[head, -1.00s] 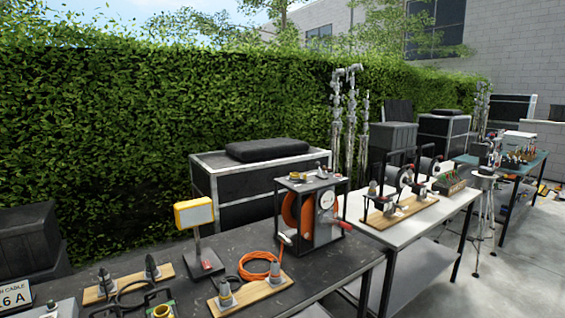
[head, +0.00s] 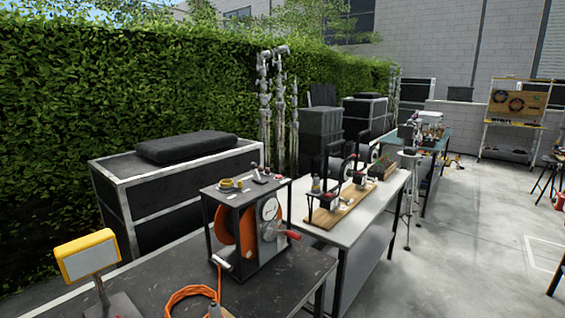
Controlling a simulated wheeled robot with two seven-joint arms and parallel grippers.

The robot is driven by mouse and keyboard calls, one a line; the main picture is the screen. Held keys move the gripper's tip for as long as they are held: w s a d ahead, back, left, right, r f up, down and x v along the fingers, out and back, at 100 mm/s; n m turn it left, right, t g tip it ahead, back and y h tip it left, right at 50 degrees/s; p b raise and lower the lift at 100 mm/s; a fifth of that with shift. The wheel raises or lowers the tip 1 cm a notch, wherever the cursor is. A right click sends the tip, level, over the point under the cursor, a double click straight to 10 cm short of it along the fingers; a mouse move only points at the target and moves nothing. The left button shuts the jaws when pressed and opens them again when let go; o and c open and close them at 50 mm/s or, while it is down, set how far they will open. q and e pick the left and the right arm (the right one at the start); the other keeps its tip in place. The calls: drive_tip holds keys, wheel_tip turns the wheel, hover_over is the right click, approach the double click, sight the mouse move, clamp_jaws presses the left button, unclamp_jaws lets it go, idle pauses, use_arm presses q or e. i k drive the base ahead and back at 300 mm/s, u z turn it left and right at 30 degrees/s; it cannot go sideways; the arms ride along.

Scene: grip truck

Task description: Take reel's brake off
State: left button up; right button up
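The reel (head: 228,226) is an orange drum in a black open frame, standing on the near dark table (head: 278,293). On the side facing right it has a round white dial (head: 270,209) and a red-handled part (head: 288,234). A white-and-red handle (head: 222,263) shows low at the frame's front corner. Which of these parts is the brake I cannot tell. Small yellow and dark fittings (head: 230,184) lie on top of the frame. Neither of my grippers is in view.
An orange coiled cable (head: 188,297) lies in front of the reel, and a yellow-framed sign (head: 87,255) stands to its left. A white table (head: 370,203) with more equipment stands beyond. Black cases (head: 175,190) line the hedge. Open concrete floor (head: 455,245) lies at right.

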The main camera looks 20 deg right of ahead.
sight(253, 165)
drive_tip(key=z, duration=0.65)
drive_tip(key=i, duration=0.6)
drive_tip(key=z, duration=0.6)
